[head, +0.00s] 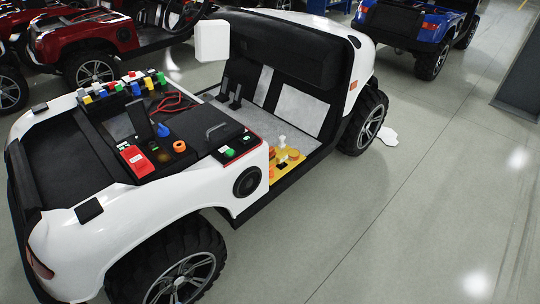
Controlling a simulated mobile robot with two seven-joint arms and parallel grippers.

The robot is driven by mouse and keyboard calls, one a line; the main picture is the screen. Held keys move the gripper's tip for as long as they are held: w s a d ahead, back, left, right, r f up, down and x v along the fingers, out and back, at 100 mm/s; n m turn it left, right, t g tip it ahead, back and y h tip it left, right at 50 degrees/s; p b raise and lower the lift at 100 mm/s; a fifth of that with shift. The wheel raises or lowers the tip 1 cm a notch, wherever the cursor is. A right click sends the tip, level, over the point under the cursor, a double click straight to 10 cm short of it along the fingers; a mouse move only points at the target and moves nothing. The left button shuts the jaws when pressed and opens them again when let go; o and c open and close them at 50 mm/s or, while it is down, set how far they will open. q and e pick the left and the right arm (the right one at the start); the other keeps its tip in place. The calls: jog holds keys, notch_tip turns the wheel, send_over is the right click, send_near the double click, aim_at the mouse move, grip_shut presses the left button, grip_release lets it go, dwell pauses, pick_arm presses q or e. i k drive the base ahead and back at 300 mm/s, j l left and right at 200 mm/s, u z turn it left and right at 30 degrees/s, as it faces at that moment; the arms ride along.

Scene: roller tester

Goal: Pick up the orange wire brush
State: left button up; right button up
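No orange wire brush can be made out for certain. Small orange pieces show on the white vehicle (115,240): an orange ring (179,146) on the black top panel. More orange pieces (271,160) lie on or beside a yellow tray (287,165) in the side opening, with white-topped and dark items close by. They are too small to tell which, if any, is the brush. Neither of my grippers is in the head view.
A red block (137,160), a blue piece (162,130) and a row of coloured blocks (120,88) sit on the vehicle's top. A white square block (212,41) shows above the seat. A blue vehicle (405,22) stands behind.

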aim_at(272, 153)
jog(key=i+l+z, duration=0.15)
jog(key=i, duration=0.35)
jog(key=i+l+z, duration=0.1)
jog(key=i+l, duration=0.2)
jog(key=i, duration=0.25)
jog(key=i+l+z, duration=0.15)
jog(key=i, duration=0.4)
jog(key=i+j+z, duration=0.1)
jog(key=i, duration=0.4)
jog(key=i+j+z, duration=0.1)
jog(key=i, duration=0.4)
